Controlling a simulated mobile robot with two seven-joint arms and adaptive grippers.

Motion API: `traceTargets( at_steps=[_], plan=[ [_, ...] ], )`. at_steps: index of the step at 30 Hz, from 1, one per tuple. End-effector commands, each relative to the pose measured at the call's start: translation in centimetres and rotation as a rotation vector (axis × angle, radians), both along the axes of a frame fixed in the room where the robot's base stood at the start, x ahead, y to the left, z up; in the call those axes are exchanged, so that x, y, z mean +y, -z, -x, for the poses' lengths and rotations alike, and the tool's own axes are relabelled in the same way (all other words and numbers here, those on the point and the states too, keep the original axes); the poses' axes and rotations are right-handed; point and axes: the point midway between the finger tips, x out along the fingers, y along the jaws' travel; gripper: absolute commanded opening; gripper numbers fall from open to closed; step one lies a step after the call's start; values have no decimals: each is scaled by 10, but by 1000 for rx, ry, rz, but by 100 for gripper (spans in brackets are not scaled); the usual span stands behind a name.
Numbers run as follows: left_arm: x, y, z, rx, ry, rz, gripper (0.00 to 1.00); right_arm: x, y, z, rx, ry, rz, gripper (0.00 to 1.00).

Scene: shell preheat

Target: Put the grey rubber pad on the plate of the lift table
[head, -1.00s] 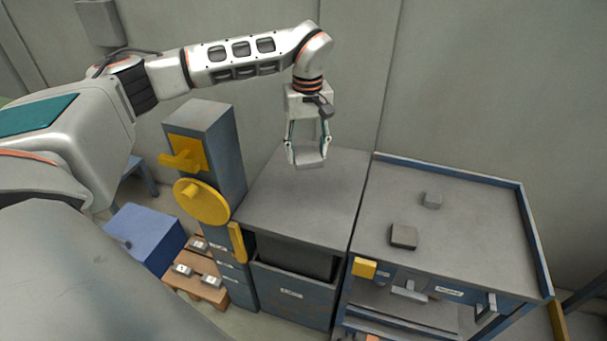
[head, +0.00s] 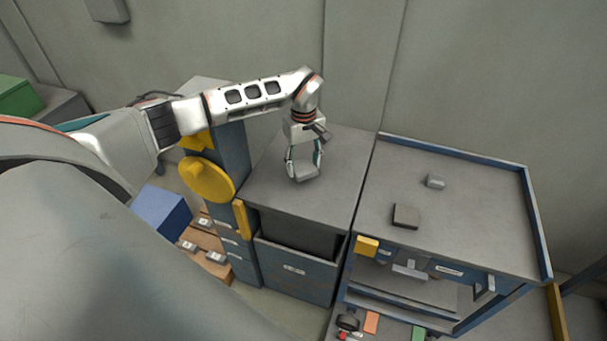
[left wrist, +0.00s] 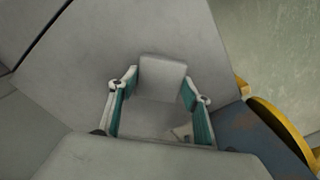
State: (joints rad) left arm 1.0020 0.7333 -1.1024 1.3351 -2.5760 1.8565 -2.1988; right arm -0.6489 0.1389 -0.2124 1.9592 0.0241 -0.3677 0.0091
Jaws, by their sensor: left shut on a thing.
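My left gripper (head: 304,173) is shut on a light grey, flat block-like thing (head: 305,176), probably the grey rubber pad. In the left wrist view the held thing (left wrist: 162,75) sits between the fingertips. The gripper hangs over a grey flat top (head: 335,200), which is probably the plate of the lift table. I cannot tell whether the held thing touches this top. My right gripper is not in view.
A blue column with a yellow handwheel (head: 207,180) stands left of the grey top. The grey top around the gripper is clear.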

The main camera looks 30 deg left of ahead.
Motion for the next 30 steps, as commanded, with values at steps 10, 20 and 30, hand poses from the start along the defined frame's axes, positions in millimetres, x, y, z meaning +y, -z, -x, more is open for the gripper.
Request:
traceTargets(
  at_steps=[10,20,30],
  plan=[
    [-1,38,1,3,-1,2,24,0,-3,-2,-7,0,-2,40],
    [0,45,0,0,0,0,24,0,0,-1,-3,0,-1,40],
    [0,47,0,0,0,0,65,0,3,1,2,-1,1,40]
  ],
)
